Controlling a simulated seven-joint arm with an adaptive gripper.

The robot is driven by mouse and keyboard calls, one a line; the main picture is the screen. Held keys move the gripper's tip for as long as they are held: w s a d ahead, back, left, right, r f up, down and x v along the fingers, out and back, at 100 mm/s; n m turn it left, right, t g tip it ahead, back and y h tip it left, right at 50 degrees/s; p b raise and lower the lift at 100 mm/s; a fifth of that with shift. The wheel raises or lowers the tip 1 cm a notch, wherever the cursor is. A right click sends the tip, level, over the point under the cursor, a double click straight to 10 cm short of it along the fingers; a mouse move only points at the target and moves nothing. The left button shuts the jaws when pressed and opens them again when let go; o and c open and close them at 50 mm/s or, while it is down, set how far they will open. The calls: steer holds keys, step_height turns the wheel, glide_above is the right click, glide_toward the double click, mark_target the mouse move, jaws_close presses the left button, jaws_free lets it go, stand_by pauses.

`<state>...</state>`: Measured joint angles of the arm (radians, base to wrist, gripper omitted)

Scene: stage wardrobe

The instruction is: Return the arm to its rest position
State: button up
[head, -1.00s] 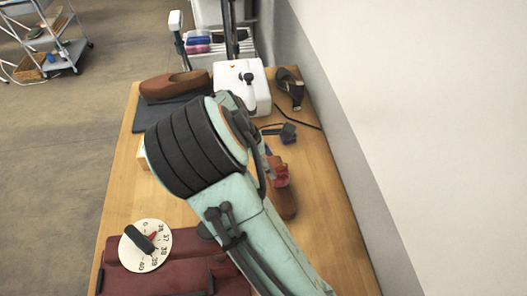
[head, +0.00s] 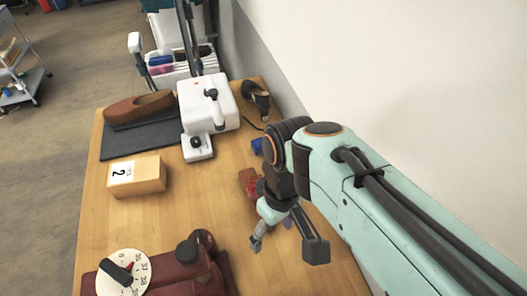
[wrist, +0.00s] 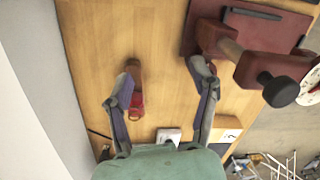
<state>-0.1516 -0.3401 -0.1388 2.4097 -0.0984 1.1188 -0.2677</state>
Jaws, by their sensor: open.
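My gripper (head: 287,246) hangs over the right part of the wooden table (head: 90,215), fingers pointing down and spread apart. Nothing is between its fingers in the head view. In the wrist view my gripper (wrist: 162,78) is also open, with bare table between the fingertips. A brown and red item (head: 250,182) lies on the table just beyond the gripper; it also shows in the wrist view (wrist: 135,90) beside the left finger. Whether that finger touches it I cannot tell. My arm comes in from the lower right along the wall.
A maroon device (head: 190,280) with a white numbered dial (head: 108,286) is at the front. A wall (head: 310,50) borders the right.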

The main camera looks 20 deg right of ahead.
steer(key=s+m, duration=0.1)
steer(key=s, duration=0.1)
steer(key=s+m, duration=0.2)
steer(key=shift+s+d+f, duration=0.1)
steer(key=shift+s+f, duration=0.1)
steer(key=shift+s, duration=0.15)
